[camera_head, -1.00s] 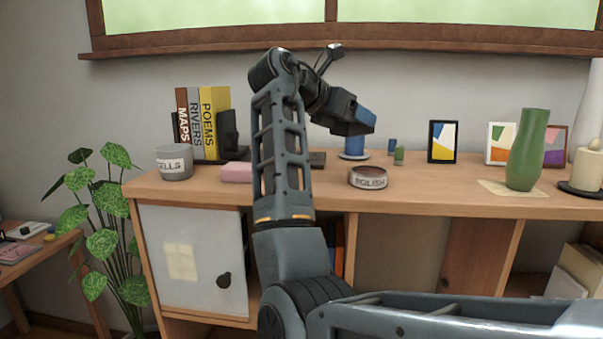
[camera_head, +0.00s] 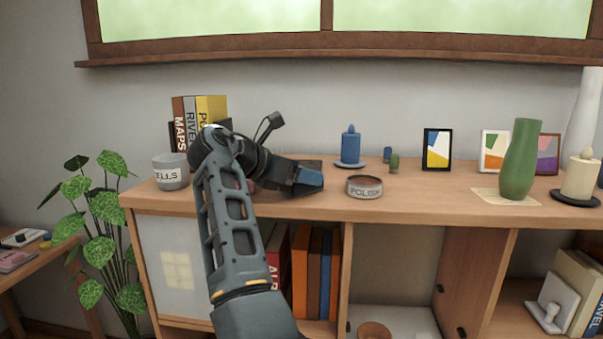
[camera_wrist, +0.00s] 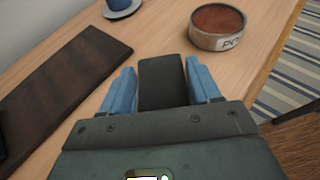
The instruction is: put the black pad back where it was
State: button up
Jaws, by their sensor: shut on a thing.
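The black pad (camera_wrist: 163,82) is a small dark block between the two blue fingers of my gripper (camera_wrist: 162,88) in the wrist view. My gripper is shut on it. In the head view my gripper (camera_head: 310,180) is low over the wooden cabinet top (camera_head: 440,192), left of the polish tin (camera_head: 365,187). The pad cannot be made out there. I cannot tell whether the pad touches the wood.
A dark brown flat panel (camera_wrist: 62,88) lies left of my gripper in the wrist view. The polish tin (camera_wrist: 217,25) is at the right, near the front edge. A blue candle (camera_head: 350,147) stands behind. A grey pot (camera_head: 171,172) and upright books (camera_head: 200,115) are at the left.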

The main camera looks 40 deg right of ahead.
jog(key=shift+f, duration=0.1)
jog(key=o, duration=1)
jog(key=b+v, duration=0.1)
jog(key=v, duration=1.1)
jog(key=shift+b, duration=0.35)
